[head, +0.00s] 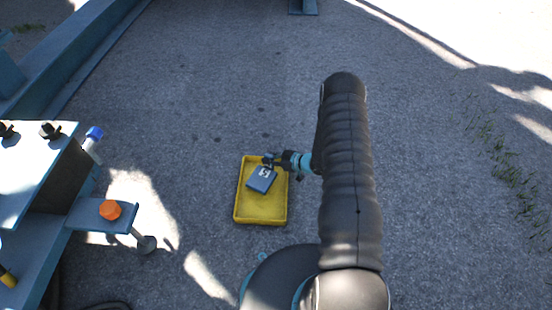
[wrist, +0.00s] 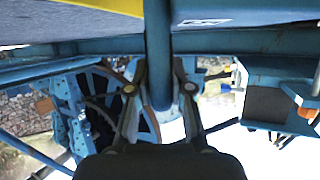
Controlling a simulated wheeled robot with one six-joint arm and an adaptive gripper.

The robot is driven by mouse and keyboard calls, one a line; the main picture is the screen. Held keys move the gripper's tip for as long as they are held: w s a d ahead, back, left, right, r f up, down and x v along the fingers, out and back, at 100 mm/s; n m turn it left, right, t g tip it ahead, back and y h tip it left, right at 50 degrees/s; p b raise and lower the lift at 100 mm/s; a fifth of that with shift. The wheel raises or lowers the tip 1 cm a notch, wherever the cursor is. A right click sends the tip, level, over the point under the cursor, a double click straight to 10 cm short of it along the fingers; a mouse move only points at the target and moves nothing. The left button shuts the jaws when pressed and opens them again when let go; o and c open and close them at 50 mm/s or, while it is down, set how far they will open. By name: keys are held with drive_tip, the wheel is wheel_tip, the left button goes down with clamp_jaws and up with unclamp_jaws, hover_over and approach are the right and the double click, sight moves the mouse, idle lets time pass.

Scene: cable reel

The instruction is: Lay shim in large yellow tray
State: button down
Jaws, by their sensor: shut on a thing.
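The shim (head: 262,180) is a flat blue plate with a white mark, seen over the inside of the large yellow tray (head: 262,213) in the head view. My gripper (head: 273,160) is at the tray's far edge, shut on the shim's upper end. In the wrist view, my gripper (wrist: 160,85) has its two fingers on either side of a blue upright part (wrist: 158,45), apparently the shim's handle. A yellow strip (wrist: 85,5), probably the tray, shows at the top left. I cannot tell whether the shim touches the tray floor.
A blue steel frame with a bracket bearing an orange knob (head: 110,210) stands at the left. A blue-capped bottle (head: 93,138) is beside it. The paved ground around the tray is mostly clear. A large reel (wrist: 110,100) shows in the wrist view.

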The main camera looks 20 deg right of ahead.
sight(263, 173)
drive_tip(key=shift+f+b, duration=0.3)
drive_tip(key=shift+f, duration=1.65)
drive_tip(key=shift+f, duration=0.15)
drive_tip(key=c, duration=1)
unclamp_jaws()
drive_tip(key=shift+c, duration=0.2)
